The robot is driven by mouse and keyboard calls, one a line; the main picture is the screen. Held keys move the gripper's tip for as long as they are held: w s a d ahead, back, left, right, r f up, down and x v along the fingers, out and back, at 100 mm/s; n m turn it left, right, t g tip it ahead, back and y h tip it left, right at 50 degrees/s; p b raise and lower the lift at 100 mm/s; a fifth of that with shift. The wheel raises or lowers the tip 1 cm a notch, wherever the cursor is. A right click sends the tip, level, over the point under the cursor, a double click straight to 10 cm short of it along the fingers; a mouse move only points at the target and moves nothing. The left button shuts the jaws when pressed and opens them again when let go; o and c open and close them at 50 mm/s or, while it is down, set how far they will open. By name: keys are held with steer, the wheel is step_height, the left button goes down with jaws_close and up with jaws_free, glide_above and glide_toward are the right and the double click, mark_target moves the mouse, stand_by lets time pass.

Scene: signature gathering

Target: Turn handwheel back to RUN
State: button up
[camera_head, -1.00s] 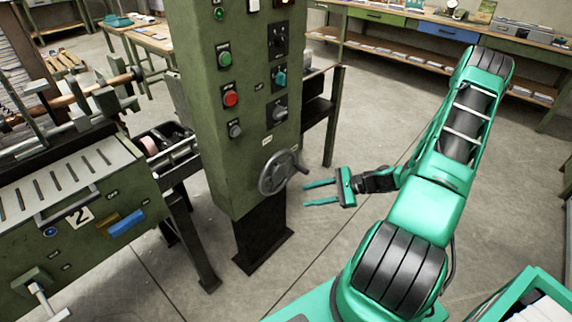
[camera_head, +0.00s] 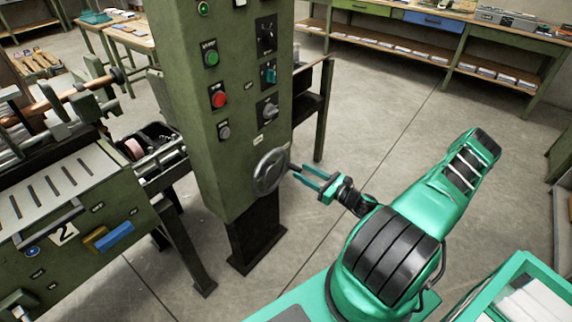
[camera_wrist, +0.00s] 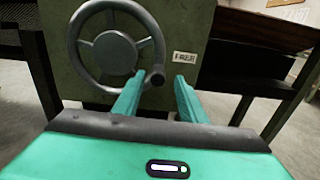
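The grey spoked handwheel (camera_head: 271,172) is on the lower front of the green control cabinet (camera_head: 225,165). In the wrist view the handwheel (camera_wrist: 115,45) fills the upper left, and its dark handle knob (camera_wrist: 155,77) sticks out at the rim's lower right. My gripper (camera_head: 302,173) is open, just right of the handwheel and pointing toward it. In the wrist view the two green fingers of my gripper (camera_wrist: 159,90) stand apart, with the knob between and just beyond their tips. I cannot tell whether they touch it. A small label (camera_wrist: 185,57) right of the wheel is unreadable.
Above the wheel are a red button (camera_head: 219,98), a green button (camera_head: 211,57) and several rotary switches. A slotted machine bed (camera_head: 60,195) stands left of the cabinet. A dark stand (camera_head: 315,105) is behind it on the right. The floor to the right is open.

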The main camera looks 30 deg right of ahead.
mark_target(287, 161)
steer(key=x, duration=0.8)
steer(key=shift+w+a, duration=0.3)
steer(key=shift+w, duration=0.05)
jaws_close()
steer(key=shift+d, duration=0.15)
